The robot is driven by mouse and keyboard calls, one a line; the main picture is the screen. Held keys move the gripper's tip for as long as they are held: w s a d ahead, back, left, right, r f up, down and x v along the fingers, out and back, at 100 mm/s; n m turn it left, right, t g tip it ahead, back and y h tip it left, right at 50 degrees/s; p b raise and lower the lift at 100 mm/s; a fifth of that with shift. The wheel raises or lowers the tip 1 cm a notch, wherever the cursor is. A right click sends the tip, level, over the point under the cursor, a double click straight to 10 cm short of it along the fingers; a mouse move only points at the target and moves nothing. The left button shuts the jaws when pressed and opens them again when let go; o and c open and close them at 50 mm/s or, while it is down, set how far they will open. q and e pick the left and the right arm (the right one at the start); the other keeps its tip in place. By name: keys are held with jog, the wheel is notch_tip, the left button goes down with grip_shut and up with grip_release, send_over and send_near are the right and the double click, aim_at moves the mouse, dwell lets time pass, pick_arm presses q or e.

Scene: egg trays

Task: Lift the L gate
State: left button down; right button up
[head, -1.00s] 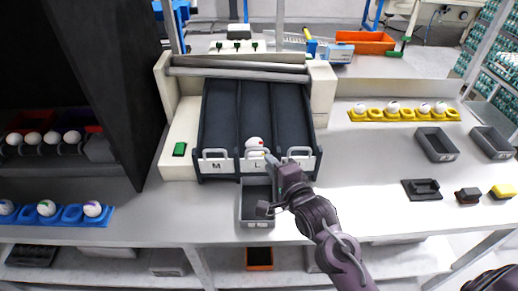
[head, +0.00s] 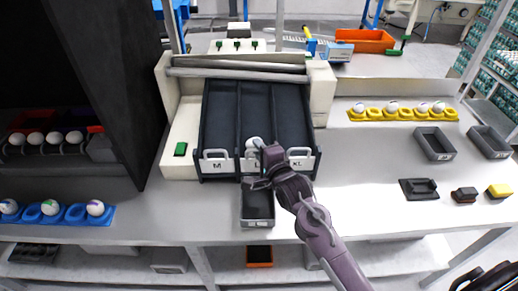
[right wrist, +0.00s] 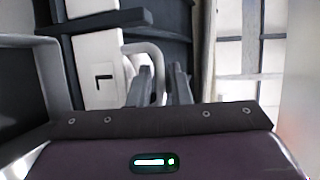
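The L gate (head: 249,165) is the middle one of three white gates at the front of the dark sloped lanes. It also shows in the right wrist view (right wrist: 103,88), with its letter and its white arched handle (right wrist: 143,50). My right gripper (head: 265,166) is at this gate, in front of its right part. In the right wrist view its two dark fingers (right wrist: 162,80) stand close together at the handle, with part of the handle near the gap. Whether they press on it is unclear. My left gripper is not in view.
The M gate (head: 216,166) is to the left and the XL gate (head: 301,163) to the right, both close by. A grey bin (head: 257,222) stands below the L gate. A yellow egg tray (head: 403,115) and a blue egg tray (head: 75,214) lie farther out.

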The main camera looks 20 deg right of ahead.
grip_shut()
notch_tip(320, 180, up, 6)
jog(key=p, duration=0.6)
jog(key=shift+r, duration=0.15)
jog(key=shift+o, duration=0.4)
grip_release()
jog(key=shift+f, duration=0.2)
